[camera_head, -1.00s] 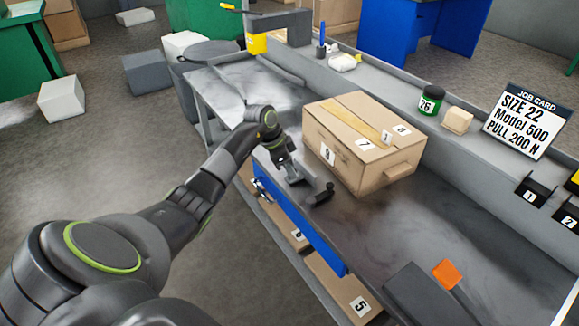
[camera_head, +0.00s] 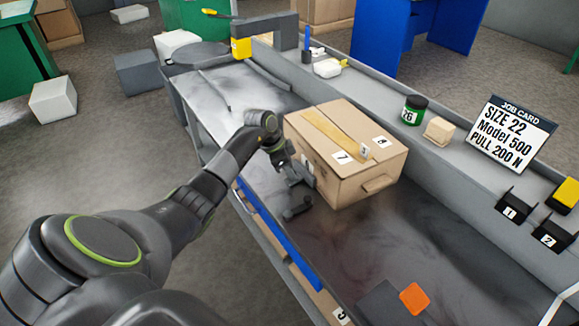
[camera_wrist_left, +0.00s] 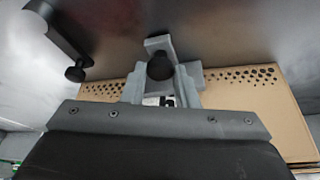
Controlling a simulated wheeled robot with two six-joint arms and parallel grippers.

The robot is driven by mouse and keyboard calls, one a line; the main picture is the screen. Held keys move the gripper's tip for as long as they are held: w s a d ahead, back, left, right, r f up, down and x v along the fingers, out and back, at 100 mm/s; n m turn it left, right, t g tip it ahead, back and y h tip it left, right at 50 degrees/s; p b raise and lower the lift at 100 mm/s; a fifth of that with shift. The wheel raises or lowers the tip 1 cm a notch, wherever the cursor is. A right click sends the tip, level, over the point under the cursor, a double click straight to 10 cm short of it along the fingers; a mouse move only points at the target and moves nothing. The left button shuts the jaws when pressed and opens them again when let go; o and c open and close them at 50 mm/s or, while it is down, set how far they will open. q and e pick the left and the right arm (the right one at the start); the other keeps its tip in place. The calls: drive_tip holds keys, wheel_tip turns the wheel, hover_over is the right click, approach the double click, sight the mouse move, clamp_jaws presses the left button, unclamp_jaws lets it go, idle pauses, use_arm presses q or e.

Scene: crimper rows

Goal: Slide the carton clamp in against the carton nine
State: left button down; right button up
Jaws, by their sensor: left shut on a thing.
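The brown carton (camera_head: 340,180) stands on the dark bench top, with labels 7 and 8 on its top and a tape strip. The label on its left end is mostly hidden by my left gripper. My left gripper (camera_head: 284,163) is at that left end, shut on the grey carton clamp (camera_head: 299,175). In the left wrist view the clamp's black knob (camera_wrist_left: 160,66) sits between the grey fingers (camera_wrist_left: 160,90), and the carton (camera_wrist_left: 240,95) spreads behind. Whether the clamp touches the carton I cannot tell. My right gripper is not in view.
A dark handle (camera_head: 297,208) lies near the clamp at the bench's front edge. A green jar (camera_head: 413,110), a beige block (camera_head: 439,131) and the job card (camera_head: 511,135) are along the back ledge. An orange piece (camera_head: 414,298) lies at front right.

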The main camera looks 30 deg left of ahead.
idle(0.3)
use_arm(q)
drive_tip(key=c, duration=1.1)
unclamp_jaws()
drive_tip(key=shift+c, duration=0.2)
drive_tip(key=p+v, duration=0.1)
drive_tip(key=v, duration=1.6)
drive_tip(key=shift+r+p, duration=0.25)
drive_tip(key=shift+p, duration=0.15)
drive_tip(key=shift+a, duration=0.1)
